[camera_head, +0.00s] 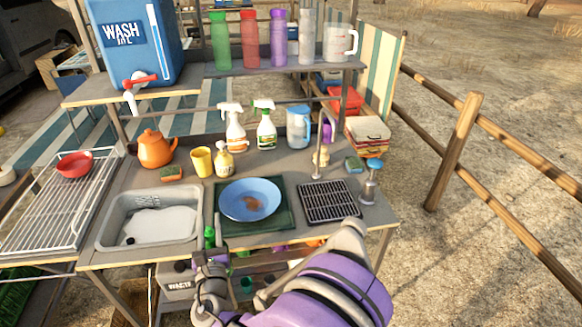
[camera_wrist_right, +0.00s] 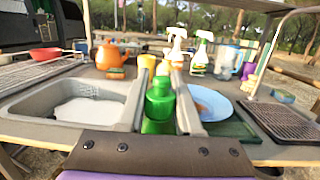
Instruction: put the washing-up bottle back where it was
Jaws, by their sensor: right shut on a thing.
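A green bottle (camera_wrist_right: 159,100) stands upright between the two fingers of my right gripper (camera_wrist_right: 160,88) in the wrist view. The gripper is shut on it. In the head view the bottle's green top (camera_head: 209,236) shows at the counter's front edge, between the sink basin and the plate, and my right gripper (camera_head: 211,262) hides its lower part. I cannot tell whether the bottle touches anything below. A small yellowish pump bottle (camera_head: 224,161) stands behind the plate. My left gripper is not in view.
The grey basin (camera_head: 107,236) is left of the bottle; a blue plate (camera_head: 236,207) on a green mat (camera_head: 284,224) is right. Behind stand an orange kettle (camera_head: 155,151), a yellow cup (camera_head: 202,161) and two spray bottles (camera_head: 235,135). A drain grid (camera_head: 328,202) and tap (camera_head: 319,150) are farther right.

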